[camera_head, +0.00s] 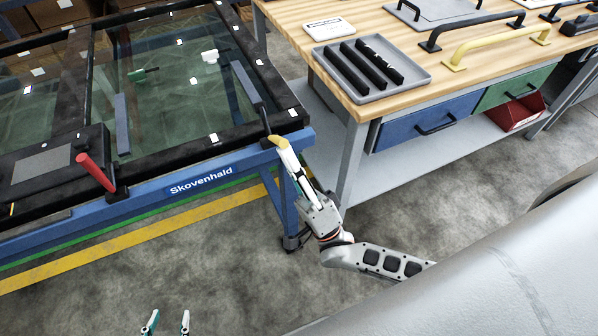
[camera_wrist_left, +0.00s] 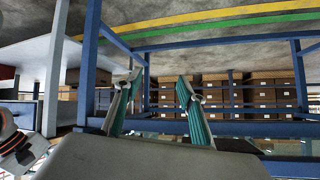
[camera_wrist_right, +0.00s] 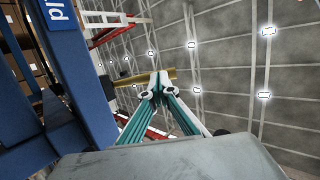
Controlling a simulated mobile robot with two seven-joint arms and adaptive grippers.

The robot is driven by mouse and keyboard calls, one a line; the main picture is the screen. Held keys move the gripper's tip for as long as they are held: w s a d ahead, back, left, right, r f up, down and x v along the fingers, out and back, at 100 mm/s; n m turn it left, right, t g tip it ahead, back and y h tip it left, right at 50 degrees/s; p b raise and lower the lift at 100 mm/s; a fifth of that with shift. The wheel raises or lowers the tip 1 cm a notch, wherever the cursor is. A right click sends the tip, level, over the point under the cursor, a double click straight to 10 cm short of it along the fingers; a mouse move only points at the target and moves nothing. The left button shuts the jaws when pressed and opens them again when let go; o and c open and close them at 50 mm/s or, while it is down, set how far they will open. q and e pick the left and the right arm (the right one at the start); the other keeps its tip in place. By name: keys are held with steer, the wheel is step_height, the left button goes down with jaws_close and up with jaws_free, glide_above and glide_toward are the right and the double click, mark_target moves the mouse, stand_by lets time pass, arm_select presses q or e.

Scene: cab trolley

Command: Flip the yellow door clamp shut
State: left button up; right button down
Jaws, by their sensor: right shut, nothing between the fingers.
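The yellow door clamp handle (camera_head: 277,141) shows at the right front corner of the blue trolley frame (camera_head: 130,197). Its yellow bar (camera_wrist_right: 130,80) also shows in the right wrist view, crossing behind my fingertips. My right gripper (camera_head: 284,151) is shut and empty, its tips right at the yellow handle; I cannot tell if they touch. The right gripper's closed tips (camera_wrist_right: 158,84) partly cover the bar. My left gripper (camera_head: 167,316) is open and empty, low over the floor, away from the clamp. Its spread fingers (camera_wrist_left: 156,82) also show in the left wrist view.
A red-handled clamp (camera_head: 95,172) stands at the trolley's left front. Dark-framed glass (camera_head: 180,75) lies on the trolley. A wooden workbench (camera_head: 345,70) with a grey tray (camera_head: 415,82) and blue drawer (camera_head: 425,122) stands to the right. The floor in front is clear.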

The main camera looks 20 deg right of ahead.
mark_target(285, 141)
steer(key=r+m+g+h+p, duration=0.1)
steer(key=p, duration=0.2)
steer(key=r+g+h+p, duration=0.1)
steer(key=r+p, duration=0.1)
steer(key=p, duration=0.1)
steer(key=shift+w+r+m+h, duration=0.2)
steer(key=shift+w+m+h, duration=0.1)
steer(key=shift+w+m, duration=0.1)
steer(key=shift+w+r+g+h+p, duration=0.15)
steer(key=shift+g+h+p, duration=0.15)
steer(key=shift+p, duration=0.35)
steer(key=shift+w+r+p, duration=0.3)
steer(key=shift+w+p, duration=0.15)
steer(key=shift+p, duration=0.5)
steer(key=shift+w+r+p, duration=0.25)
steer(key=shift+w+p, duration=0.15)
steer(key=shift+w, duration=0.15)
arm_select(q)
step_height(285, 141, up, 10)
steer(key=d, duration=0.1)
steer(key=shift+w+d+h, duration=0.15)
steer(key=shift+w+h, duration=0.1)
steer(key=shift+h, duration=0.05)
arm_select(e)
steer(key=shift+x, duration=1.15)
arm_select(q)
steer(key=shift+r, duration=0.1)
arm_select(e)
steer(key=shift+w+d, duration=0.1)
steer(key=shift+d, duration=0.1)
